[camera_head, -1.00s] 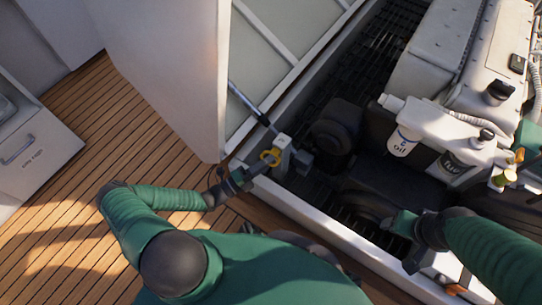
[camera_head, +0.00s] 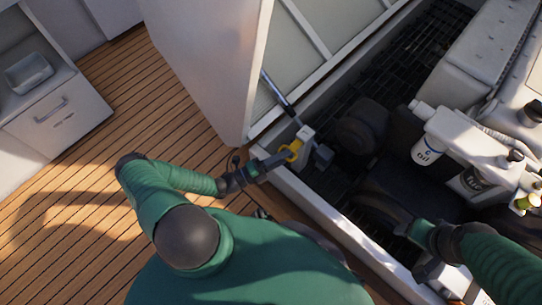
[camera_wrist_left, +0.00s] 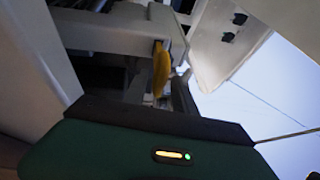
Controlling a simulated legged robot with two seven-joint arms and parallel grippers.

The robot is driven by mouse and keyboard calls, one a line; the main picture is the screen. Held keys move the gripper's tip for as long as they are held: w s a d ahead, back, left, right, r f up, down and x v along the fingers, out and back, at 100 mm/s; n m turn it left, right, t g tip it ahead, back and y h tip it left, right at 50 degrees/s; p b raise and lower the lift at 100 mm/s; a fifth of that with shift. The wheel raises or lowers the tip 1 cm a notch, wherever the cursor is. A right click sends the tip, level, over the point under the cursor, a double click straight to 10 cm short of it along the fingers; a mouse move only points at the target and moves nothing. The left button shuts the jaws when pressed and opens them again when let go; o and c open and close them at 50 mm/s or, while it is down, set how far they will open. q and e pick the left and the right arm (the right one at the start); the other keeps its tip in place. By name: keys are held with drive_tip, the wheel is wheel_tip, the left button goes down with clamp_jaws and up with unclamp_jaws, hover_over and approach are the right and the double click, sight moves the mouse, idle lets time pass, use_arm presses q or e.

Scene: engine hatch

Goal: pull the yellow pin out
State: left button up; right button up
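The yellow pin (camera_head: 291,151) is at a light grey bracket (camera_head: 305,135) on the hatch rim, near the foot of the hatch strut (camera_head: 278,93). My left gripper (camera_head: 283,156) reaches it from the left, with its fingertips at the pin. In the left wrist view the yellow pin (camera_wrist_left: 160,70) stands just beyond my green hand, beside a dark finger. The grip itself is partly hidden, so I cannot tell whether the fingers are closed on it. My right gripper (camera_head: 408,228) is over the engine bay at the lower right, and its fingers are unclear.
The white rim (camera_head: 310,203) of the hatch opening runs diagonally below the bracket. A white oil bottle (camera_head: 428,150) and engine parts fill the right. A white panel (camera_head: 205,65) stands behind my left arm. The wooden deck (camera_head: 75,190) on the left is clear.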

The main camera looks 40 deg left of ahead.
use_arm(q)
drive_tip(key=p+v, duration=0.3)
drive_tip(key=v, duration=1.4)
drive_tip(key=shift+p, duration=0.3)
